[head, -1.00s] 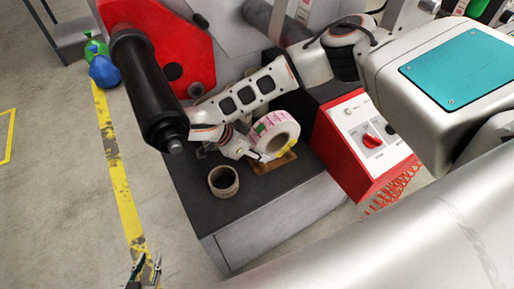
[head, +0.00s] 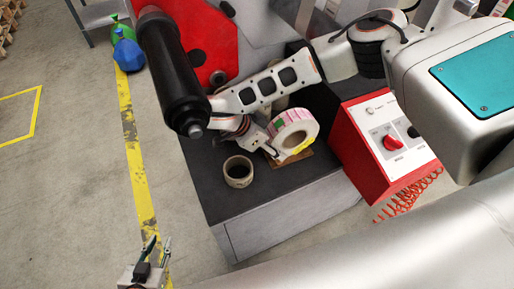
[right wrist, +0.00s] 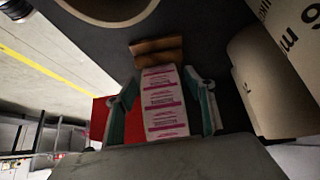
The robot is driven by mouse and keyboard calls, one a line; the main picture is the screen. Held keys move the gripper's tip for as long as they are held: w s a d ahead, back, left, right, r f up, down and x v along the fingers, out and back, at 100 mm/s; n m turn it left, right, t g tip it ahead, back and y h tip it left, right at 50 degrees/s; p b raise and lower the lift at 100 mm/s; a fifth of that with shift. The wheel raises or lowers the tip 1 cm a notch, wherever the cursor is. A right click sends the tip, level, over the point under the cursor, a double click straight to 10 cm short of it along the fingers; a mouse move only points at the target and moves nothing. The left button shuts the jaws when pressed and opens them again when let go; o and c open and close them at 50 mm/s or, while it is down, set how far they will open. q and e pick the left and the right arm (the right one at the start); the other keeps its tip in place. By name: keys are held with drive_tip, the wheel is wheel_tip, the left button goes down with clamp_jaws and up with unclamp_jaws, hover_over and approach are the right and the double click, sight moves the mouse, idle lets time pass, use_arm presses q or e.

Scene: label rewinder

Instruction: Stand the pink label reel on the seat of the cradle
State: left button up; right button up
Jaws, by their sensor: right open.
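The pink label reel (head: 286,136), a white ring with pink printing on its rim, stands upright over the brown wooden cradle (head: 304,161) on the dark bench top. My right gripper (head: 270,148) is at the reel's left side, its fingers partly hidden. In the right wrist view, its two teal-lined fingers (right wrist: 163,90) are apart, one on each side of the reel (right wrist: 163,110), with thin gaps. The cradle (right wrist: 157,50) shows just beyond the reel; exact seat contact is hard to tell. My left gripper (head: 158,246) is low at the left, away from the bench, with fingers apart and empty.
A cardboard core (head: 238,172) stands left of the cradle on the bench (head: 215,200). A red control box (head: 375,150) is close on the right. A black roller (head: 172,75) juts over the bench's left part. The bench's front area is clear.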

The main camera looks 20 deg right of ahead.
drive_tip(key=a, duration=0.4)
drive_tip(key=s+a, duration=0.1)
drive_tip(key=a, duration=0.7)
drive_tip(key=shift+s+r, duration=0.25)
drive_tip(key=shift+s, duration=0.05)
drive_tip(key=shift+a, duration=0.1)
drive_tip(key=shift+s, duration=0.1)
